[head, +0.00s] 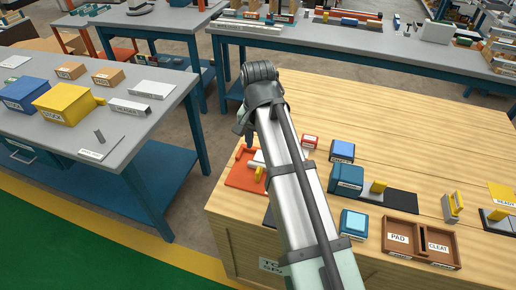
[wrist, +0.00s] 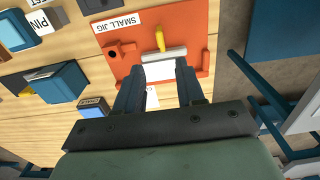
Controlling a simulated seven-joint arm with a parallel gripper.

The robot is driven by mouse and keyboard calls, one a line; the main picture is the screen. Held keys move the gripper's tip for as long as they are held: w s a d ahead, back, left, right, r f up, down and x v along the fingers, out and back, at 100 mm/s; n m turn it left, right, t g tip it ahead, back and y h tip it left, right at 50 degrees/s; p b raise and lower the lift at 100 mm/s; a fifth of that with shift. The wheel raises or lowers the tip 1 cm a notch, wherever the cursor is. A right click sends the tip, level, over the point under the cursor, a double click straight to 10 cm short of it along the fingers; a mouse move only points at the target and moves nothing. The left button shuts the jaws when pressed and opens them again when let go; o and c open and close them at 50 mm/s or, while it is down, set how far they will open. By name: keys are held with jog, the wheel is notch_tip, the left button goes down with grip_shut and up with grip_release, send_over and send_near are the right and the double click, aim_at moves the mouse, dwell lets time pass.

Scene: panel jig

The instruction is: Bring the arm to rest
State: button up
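My gripper (wrist: 160,72) is over the orange jig board labelled SMALL JIG (wrist: 125,45). Its two dark fingers are apart, with nothing clearly held between them. A pale panel (wrist: 164,56) lies on the board just beyond the fingertips, with a yellow clamp handle (wrist: 160,38) beside it. Whether the fingers touch the panel cannot be told.
A grey bench (head: 150,125) with boxes stands left. The wooden table's far part is clear.

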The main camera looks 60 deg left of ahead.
jog(key=shift+r, duration=0.3)
jog(key=shift+w, duration=0.1)
dwell(0.3)
